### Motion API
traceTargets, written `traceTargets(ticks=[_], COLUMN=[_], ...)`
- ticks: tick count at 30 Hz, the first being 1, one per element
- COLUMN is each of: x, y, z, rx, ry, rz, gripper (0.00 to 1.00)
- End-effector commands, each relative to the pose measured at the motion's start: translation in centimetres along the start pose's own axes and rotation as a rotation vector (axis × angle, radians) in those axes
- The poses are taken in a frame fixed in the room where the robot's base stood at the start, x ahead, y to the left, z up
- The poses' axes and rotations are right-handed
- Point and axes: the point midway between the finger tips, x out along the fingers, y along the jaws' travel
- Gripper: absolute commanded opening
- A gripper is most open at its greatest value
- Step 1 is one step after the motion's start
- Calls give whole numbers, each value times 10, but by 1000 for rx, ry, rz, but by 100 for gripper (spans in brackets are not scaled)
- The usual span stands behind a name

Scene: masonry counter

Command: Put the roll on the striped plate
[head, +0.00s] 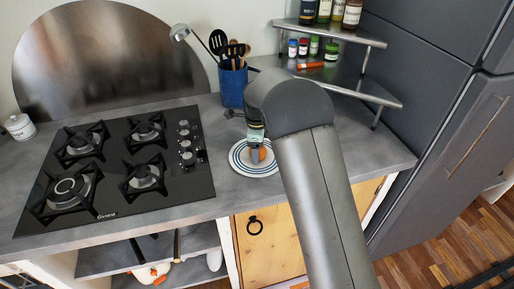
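The striped plate (238,161), white with blue rings, lies on the grey counter to the right of the stove. A small orange-brown thing, which looks like the roll (262,154), shows over the plate's middle right. My gripper (256,150) points down over the plate, right at the roll. My arm covers the plate's right edge and most of the gripper. I cannot tell whether the fingers are closed on the roll, or whether the roll rests on the plate or hangs just above it.
A black gas stove (120,165) fills the counter on the left. A blue utensil holder (233,88) stands behind the plate. A metal corner shelf (345,85) with jars and bottles is at the back right. Bare counter (368,158) lies right of my arm.

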Motion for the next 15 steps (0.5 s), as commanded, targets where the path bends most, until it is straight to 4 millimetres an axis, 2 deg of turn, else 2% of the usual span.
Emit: traceTargets(ticks=[1,2,3,4,15], x=[3,2,2,2,-5], y=[0,0,0,0,0], z=[0,0,0,0,0], rx=[0,0,0,0,0], ry=[0,0,0,0,0], rz=[1,0,1,1,-1], gripper=[38,70,81,87,87])
